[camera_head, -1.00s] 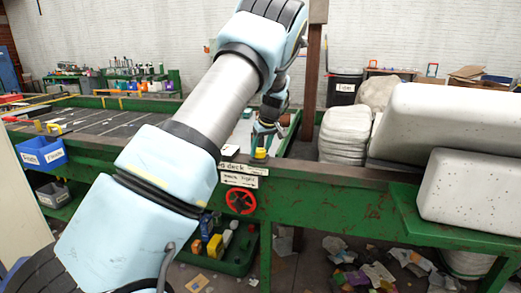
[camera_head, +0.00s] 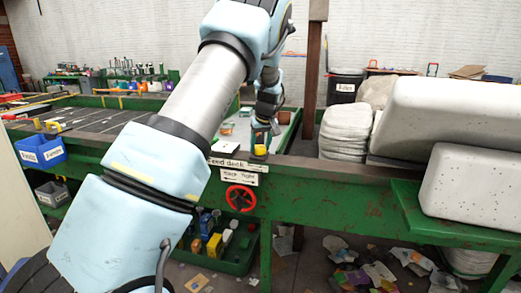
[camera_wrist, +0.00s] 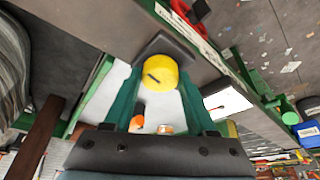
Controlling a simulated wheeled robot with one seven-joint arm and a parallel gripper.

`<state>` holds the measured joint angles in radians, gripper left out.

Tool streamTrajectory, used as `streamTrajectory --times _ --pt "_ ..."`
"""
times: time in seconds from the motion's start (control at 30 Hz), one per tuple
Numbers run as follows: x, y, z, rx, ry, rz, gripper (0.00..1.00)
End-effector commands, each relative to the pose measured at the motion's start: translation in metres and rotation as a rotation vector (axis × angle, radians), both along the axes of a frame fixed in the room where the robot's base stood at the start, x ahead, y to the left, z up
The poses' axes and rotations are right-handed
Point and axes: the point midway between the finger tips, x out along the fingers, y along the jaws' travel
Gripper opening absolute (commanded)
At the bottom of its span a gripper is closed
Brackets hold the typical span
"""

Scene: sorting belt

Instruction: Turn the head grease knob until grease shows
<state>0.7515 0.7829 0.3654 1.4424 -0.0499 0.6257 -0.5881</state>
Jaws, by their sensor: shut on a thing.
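The yellow grease knob (camera_head: 260,150) stands on the green frame's edge, just above the "Feed deck" sign. The wrist view shows its round yellow face (camera_wrist: 159,70) with a short dark mark across it and a dark square base plate (camera_wrist: 178,45) behind it. My gripper (camera_head: 263,137) comes down onto the knob from above. Its two teal fingers (camera_wrist: 160,76) are shut on the knob's two sides in the wrist view. I see no grease around the knob; the part below it is small and partly hidden.
A red handwheel (camera_head: 240,198) is on the frame below the signs. Large speckled pale blocks (camera_head: 455,115) fill the right side. A green bin (camera_head: 238,262) with coloured items sits underneath. Litter lies on the floor.

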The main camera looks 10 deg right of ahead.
Motion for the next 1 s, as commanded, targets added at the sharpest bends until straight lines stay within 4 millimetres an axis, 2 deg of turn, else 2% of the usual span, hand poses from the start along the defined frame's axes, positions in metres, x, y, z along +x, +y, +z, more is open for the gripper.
streamTrajectory --times 0.6,1.0 --pt "0.0018 0.0051 -0.0008 -0.002 -0.002 -0.51 0.01" --pt "0.0017 0.0047 -0.0001 0.0 -0.001 -0.666 0.01"
